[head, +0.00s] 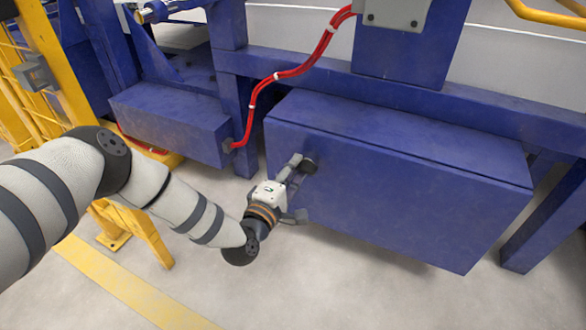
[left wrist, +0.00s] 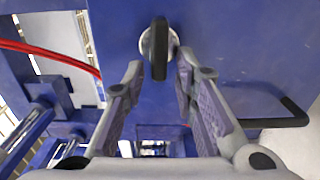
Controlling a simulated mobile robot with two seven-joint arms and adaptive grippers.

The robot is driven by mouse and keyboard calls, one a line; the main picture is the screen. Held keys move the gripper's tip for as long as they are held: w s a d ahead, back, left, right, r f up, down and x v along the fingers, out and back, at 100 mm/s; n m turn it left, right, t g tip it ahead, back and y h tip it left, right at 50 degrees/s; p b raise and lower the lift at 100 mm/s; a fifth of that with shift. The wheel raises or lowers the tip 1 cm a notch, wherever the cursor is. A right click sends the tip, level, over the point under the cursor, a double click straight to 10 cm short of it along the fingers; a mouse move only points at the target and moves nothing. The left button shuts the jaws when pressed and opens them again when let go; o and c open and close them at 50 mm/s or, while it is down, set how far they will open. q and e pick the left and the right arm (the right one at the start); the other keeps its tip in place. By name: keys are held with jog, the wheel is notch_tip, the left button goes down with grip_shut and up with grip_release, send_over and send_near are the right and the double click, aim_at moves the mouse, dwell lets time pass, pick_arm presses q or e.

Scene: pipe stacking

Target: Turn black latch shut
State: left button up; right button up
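The black latch (left wrist: 159,48) is an elongated black knob on a round light metal base, on the blue face of a large box (head: 400,205). In the left wrist view it points up and down in the picture, at top centre. My left gripper (left wrist: 158,72) is open, with one grey finger on each side of the latch's lower end. Nothing is seen gripped. In the head view my left gripper (head: 298,188) is at the left part of the box's front, where a dark piece, apparently the latch, shows by its upper finger. My right gripper is not in view.
A smaller blue box (head: 170,125) stands to the left, with a red cable (head: 290,73) running up from it. Blue frame beams surround the boxes. A yellow fence (head: 60,60) is at the left. The grey floor (head: 330,290) below is clear. A black bar (left wrist: 275,122) shows in the wrist view.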

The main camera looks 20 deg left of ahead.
pick_arm(q)
jog(key=shift+a, duration=0.1)
jog(key=s, duration=1.2)
jog(key=shift+a, duration=0.2)
jog(key=shift+r, duration=0.15)
